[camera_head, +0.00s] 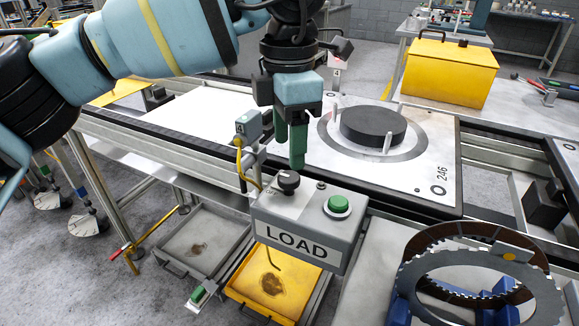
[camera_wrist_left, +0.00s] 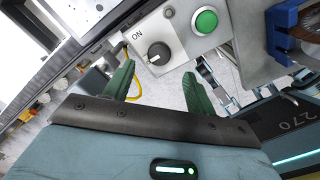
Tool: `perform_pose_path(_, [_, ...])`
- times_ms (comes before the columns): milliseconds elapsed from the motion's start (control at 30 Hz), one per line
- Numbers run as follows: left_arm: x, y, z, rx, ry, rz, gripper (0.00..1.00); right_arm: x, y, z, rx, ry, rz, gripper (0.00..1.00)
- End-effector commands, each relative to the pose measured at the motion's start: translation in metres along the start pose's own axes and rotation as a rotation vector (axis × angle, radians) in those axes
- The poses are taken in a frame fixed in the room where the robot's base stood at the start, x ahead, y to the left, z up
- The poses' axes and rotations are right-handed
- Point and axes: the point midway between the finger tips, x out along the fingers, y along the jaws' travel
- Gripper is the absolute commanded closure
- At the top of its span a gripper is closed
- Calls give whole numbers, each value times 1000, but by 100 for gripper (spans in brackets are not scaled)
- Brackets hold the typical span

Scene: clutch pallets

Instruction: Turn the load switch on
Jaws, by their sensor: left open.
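The load switch is a black rotary knob (camera_head: 289,181) on top of the grey LOAD control box (camera_head: 300,222). A green button (camera_head: 339,204) sits beside it. In the left wrist view the knob (camera_wrist_left: 158,53) shows a white mark on its lower-left side, away from the ON label (camera_wrist_left: 137,36). My left gripper (camera_head: 290,152) points down above and just behind the knob. Its green fingers are apart and empty. In the left wrist view the knob lies just beyond the gap between the fingertips (camera_wrist_left: 158,70). My right gripper is not seen.
Behind the box lies a pallet plate (camera_head: 437,150) with a black disc (camera_head: 373,125) and upright pins. A small sensor (camera_head: 248,124) with a yellow cable stands left of the gripper. A toothed ring (camera_head: 540,292) on blue supports is at the right front. Yellow and grey trays sit below.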

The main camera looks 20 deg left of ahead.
Motion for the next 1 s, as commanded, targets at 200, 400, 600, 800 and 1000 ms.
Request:
perform_pose_path(200, [35,0,-1,-2,1,-3,44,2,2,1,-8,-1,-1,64])
perform_pose_path(400, [54,0,-1,-2,0,-1,44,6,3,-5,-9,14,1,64])
perform_pose_path(600, [60,0,0,-2,-2,-1,44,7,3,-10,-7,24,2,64])
perform_pose_path(800, [59,0,0,-3,-2,-1,48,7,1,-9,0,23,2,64])
perform_pose_path(1000, [59,0,0,-3,-2,-1,74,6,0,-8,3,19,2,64])
